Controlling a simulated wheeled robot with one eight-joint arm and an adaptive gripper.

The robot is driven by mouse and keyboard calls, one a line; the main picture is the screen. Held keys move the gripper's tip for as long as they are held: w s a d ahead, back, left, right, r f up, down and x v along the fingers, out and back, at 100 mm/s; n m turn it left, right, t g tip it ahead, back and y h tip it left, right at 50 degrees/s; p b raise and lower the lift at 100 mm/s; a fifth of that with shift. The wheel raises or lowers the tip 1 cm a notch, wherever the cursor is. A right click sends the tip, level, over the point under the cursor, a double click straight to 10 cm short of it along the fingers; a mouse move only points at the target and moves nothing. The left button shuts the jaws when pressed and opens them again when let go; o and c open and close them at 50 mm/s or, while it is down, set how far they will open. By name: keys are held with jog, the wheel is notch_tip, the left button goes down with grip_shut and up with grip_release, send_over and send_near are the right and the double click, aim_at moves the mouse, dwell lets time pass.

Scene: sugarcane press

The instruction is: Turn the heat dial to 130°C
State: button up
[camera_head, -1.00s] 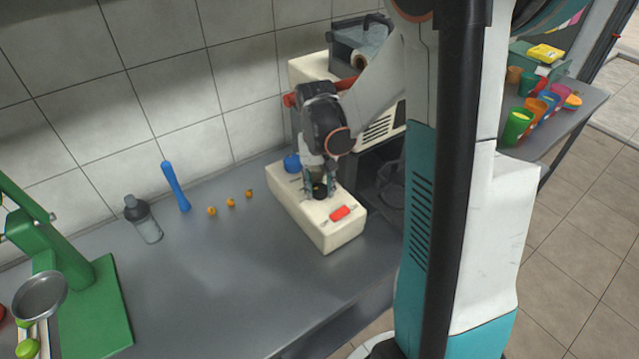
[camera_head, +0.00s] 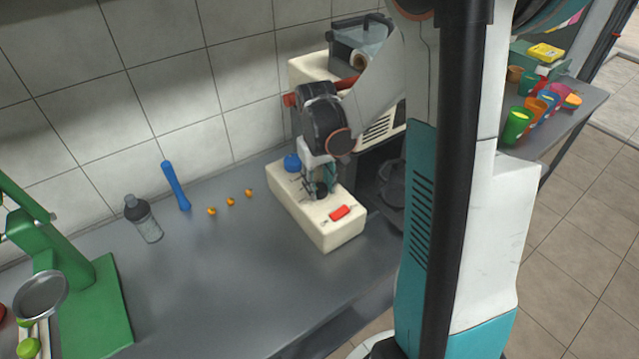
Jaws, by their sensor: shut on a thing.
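A cream control box (camera_head: 318,227) lies on the grey counter near the wall. It has a blue knob (camera_head: 292,162) at its far end and a red switch (camera_head: 340,212) at its near end. A small black dial (camera_head: 321,192) sits between them. My gripper (camera_head: 318,187) points down over the box and is shut on the black dial. The dial's markings are too small to read, and my fingers partly cover it.
A cream press machine (camera_head: 310,70) stands behind the box. Several small orange fruits (camera_head: 231,202), a blue muddler (camera_head: 176,186) and a grey shaker bottle (camera_head: 143,218) are to the left. A green juicer stand (camera_head: 95,300) is at far left. The front counter is clear.

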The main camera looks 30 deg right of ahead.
aim_at(318, 188)
jog(key=o, duration=1.1)
jog(key=r, duration=1.2)
jog(key=shift+a, duration=0.2)
